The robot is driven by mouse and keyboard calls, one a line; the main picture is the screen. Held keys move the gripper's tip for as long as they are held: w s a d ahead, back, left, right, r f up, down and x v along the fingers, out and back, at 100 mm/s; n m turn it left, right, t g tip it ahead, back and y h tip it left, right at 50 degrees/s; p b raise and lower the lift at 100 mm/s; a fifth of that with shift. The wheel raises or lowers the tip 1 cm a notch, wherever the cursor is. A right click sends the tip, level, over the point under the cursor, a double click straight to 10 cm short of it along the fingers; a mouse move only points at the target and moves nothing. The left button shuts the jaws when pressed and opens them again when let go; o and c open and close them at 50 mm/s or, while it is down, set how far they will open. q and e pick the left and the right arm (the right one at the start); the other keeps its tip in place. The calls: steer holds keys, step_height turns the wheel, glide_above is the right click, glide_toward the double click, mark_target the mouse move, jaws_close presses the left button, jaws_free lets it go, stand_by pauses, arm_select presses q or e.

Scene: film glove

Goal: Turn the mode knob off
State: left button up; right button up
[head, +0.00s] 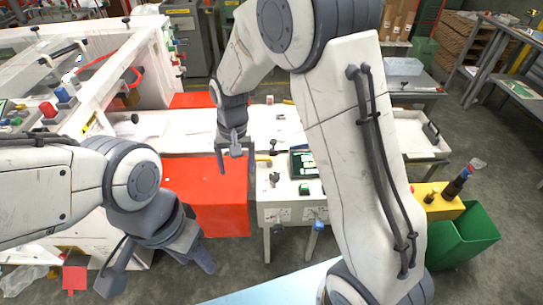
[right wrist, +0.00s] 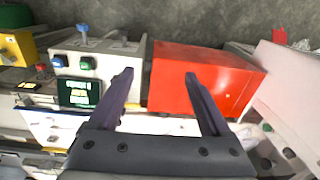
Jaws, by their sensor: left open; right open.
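A white control cabinet (head: 285,214) stands in the middle of the head view. On its top is a small dark knob (head: 274,178), which I cannot surely tell is the mode knob. A green button (head: 304,189) and a screen (head: 303,164) are beside it. The right wrist view also shows the green button (right wrist: 87,63), the screen (right wrist: 78,93) and a blue control (right wrist: 82,29) at the cabinet's front. My right gripper (head: 236,160) is open and empty above the gap beside the cabinet and red box. My left gripper (head: 158,275) is open and empty, low at the left.
A red box (head: 210,205) stands directly left of the cabinet. A white machine (head: 110,80) fills the left. A yellow box (head: 438,200) and a green bin (head: 465,238) stand at the right. Open floor lies in front of the cabinet.

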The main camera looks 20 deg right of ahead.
steer(key=w+d+f+m+p, duration=0.3)
steer(key=w+d+f+m, duration=0.1)
steer(key=w+d, duration=0.3)
steer(key=m+p, duration=0.2)
steer(key=m, duration=0.1)
glide_above(274, 176)
step_height(274, 176, down, 6)
steer(key=f, duration=0.1)
step_height(274, 176, down, 8)
steer(key=p, duration=0.3)
steer(key=shift+f, duration=0.1)
arm_select(q)
step_height(274, 176, up, 10)
steer(key=shift+r+p, duration=0.2)
steer(key=shift+p, duration=0.2)
arm_select(e)
steer(key=shift+f, duration=0.7)
